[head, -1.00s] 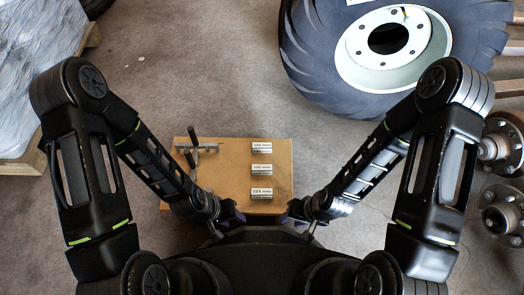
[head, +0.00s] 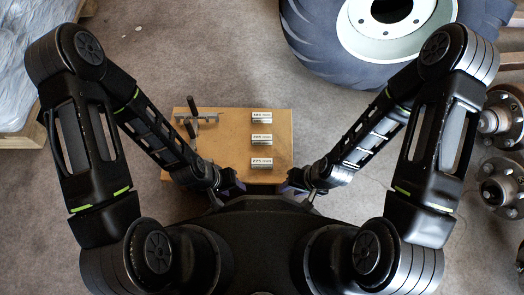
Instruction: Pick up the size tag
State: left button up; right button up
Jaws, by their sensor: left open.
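Three small pale tags with dark printed lettering stand in a column on the right half of a tan board: the far tag (head: 262,117), the middle tag (head: 261,140) and the near tag (head: 261,163). The print is too small to read. My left gripper (head: 234,187) is open at the board's near edge, left of the tags and nearer me, with its fingertips partly hidden by my body. My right gripper (head: 295,181) is at the board's near right corner; its jaws are too small and dark to judge. Neither gripper touches a tag.
A big tyre (head: 340,55) lies beyond, hubs (head: 498,190) stand at right, and a wrapped pallet load (head: 25,45) at far left.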

aim_at(257, 117)
jog(key=l, duration=0.3)
jog(key=i+l, duration=0.1)
jog(key=l, duration=0.3)
jog(key=i+l, duration=0.1)
jog(key=l, duration=0.3)
jog(key=i+l+u, duration=0.1)
jog(key=l, duration=0.25)
jog(key=i+l, duration=0.1)
jog(key=l, duration=0.3)
jog(key=i+l, duration=0.1)
jog(key=i, duration=0.15)
jog(key=u, duration=0.05)
